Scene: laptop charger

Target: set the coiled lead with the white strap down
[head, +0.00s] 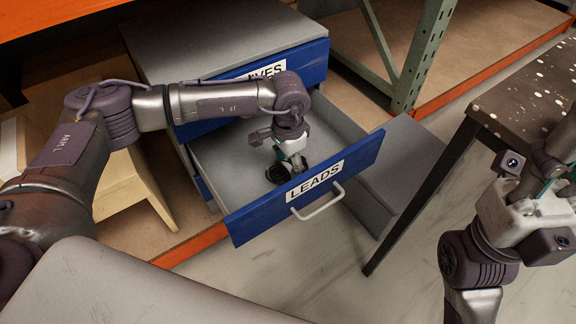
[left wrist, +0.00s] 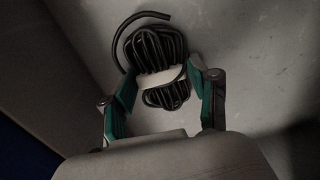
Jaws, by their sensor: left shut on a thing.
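The coiled black lead (head: 279,174) is inside the open drawer labelled LEADS (head: 232,151), close to the drawer's inner front. In the left wrist view the lead (left wrist: 157,50) shows its white strap (left wrist: 160,78) around the middle and one loose end curving over the top. My left gripper (head: 292,160) reaches down into the drawer and is shut on the lead. Its green-padded fingers (left wrist: 163,98) stand on either side of the strap. Whether the lead touches the drawer floor I cannot tell. My right gripper (head: 556,172) is at the right edge, away from the drawer; its fingertips are partly cut off.
The blue drawer front with its handle (head: 318,202) stands out from the grey cabinet (head: 220,40). A drawer whose label ends in "IVES" is above. A dark speckled table (head: 530,95) is at the right. The drawer floor around the lead looks bare.

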